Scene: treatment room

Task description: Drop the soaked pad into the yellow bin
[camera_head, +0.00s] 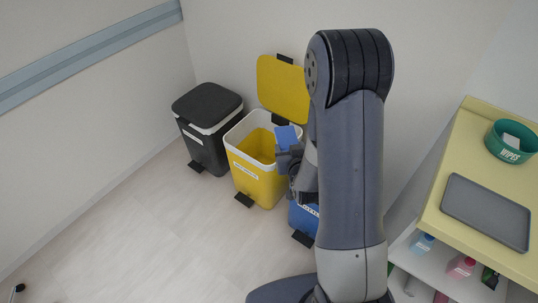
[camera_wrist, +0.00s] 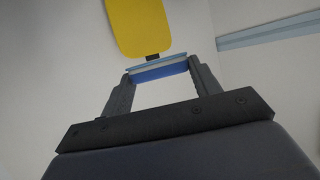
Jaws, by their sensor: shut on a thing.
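The yellow bin (camera_head: 258,187) stands on the floor with its yellow lid (camera_head: 283,88) raised and its white-rimmed mouth open. My gripper (camera_head: 287,146) is shut on the blue pad (camera_head: 286,136) and holds it near the right side of the bin's mouth. I cannot tell whether the pad is fully over the opening. In the wrist view the pad (camera_wrist: 160,70) spans the gap between both fingertips, with the raised lid (camera_wrist: 139,25) beyond it. My arm and gripper hide part of the bin's right side.
A black bin (camera_head: 209,145) with its lid shut stands left of the yellow bin. A blue bin (camera_head: 303,215) stands to the right, mostly hidden by my arm. A yellow-topped cart (camera_head: 454,158) at the right carries a grey tray (camera_head: 487,212) and a green wipes tub (camera_head: 508,150).

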